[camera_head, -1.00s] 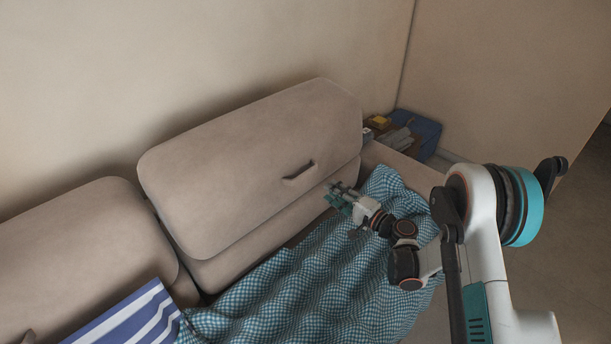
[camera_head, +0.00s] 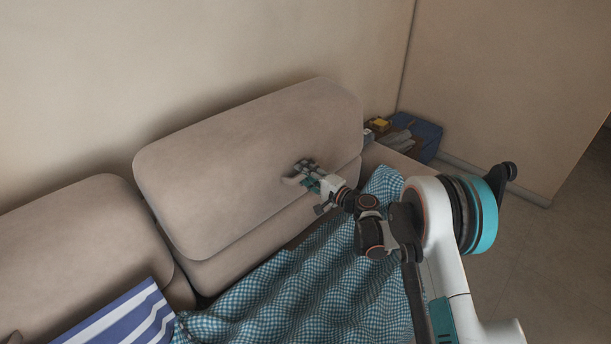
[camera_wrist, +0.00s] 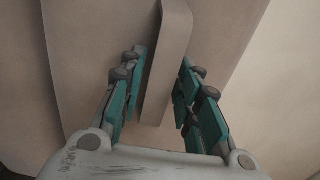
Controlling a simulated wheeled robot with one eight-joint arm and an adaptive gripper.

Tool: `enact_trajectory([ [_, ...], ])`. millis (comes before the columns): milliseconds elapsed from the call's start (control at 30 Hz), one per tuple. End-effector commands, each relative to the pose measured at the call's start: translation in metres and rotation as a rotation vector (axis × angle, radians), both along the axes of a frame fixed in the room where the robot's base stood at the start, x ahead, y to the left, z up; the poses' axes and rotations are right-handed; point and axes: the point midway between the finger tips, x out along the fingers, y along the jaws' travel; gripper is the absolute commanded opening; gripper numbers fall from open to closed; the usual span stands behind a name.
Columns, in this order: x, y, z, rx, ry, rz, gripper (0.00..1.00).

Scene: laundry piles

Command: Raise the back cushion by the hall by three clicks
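The beige back cushion (camera_head: 235,165) on the right part of the sofa stands raised above the seat back, with its handle tab (camera_head: 294,179) low on its front face. My gripper (camera_head: 305,170) is at this tab. In the wrist view the tab (camera_wrist: 172,60) is a beige strip running between the two teal fingers of my gripper (camera_wrist: 160,95). In the head view the gripper partly hides the tab.
A second back cushion (camera_head: 85,230) sits lower at the left. A teal checked cloth (camera_head: 290,285) covers the seat, with a blue-and-white striped cloth (camera_head: 125,318) beside it. A blue box (camera_head: 425,135) with small items stands past the sofa's right arm. Walls rise behind and right.

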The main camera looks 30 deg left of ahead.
Motion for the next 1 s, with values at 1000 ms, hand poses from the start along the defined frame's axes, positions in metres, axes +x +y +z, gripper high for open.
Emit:
enact_trajectory([
  [1000, -0.017, -0.059, -0.029, -0.001, -0.001, 0.001, 0.00],
])
